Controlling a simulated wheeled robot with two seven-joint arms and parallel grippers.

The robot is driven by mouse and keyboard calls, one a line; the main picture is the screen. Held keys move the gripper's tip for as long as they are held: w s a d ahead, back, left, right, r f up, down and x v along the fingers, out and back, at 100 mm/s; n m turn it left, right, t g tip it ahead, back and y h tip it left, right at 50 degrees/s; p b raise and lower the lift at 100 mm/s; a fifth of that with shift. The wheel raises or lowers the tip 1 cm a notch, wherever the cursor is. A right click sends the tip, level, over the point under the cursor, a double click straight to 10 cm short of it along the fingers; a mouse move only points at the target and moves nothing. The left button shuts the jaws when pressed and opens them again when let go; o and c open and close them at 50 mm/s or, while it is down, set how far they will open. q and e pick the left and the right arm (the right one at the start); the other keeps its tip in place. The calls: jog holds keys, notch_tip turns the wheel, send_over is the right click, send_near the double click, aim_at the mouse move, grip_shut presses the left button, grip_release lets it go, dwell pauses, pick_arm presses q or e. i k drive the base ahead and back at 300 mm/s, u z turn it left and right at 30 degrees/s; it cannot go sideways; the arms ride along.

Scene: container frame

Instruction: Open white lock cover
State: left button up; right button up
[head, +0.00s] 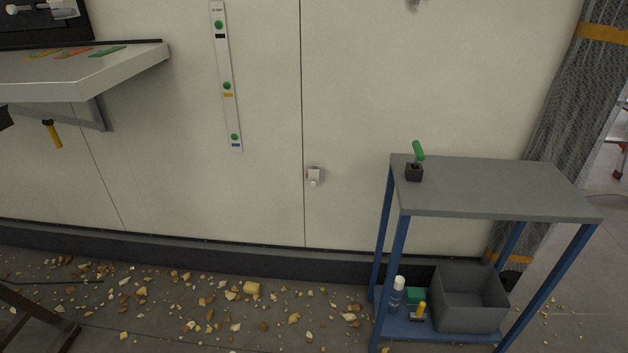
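A small white lock cover (315,174) is on the pale wall, just right of a vertical panel seam. A small rounded white part shows at its lower end. It is too small to tell whether the cover is open or closed. Neither of my grippers can be seen in the head view.
A grey-topped table with blue legs (510,190) stands at the right, with a green-handled tool in a black block (415,172) on it. A grey bin (468,300) is on its lower shelf. Rubble (252,288) litters the floor. A shelf (80,75) juts out at upper left.

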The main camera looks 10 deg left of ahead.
aim_at(313, 175)
jog(key=k, duration=0.65)
jog(key=u, duration=0.8)
jog(key=i, duration=0.85)
jog(key=u, duration=0.55)
jog(key=i, duration=1.05)
jog(key=z, duration=0.7)
jog(key=i, duration=0.35)
jog(key=z, duration=0.2)
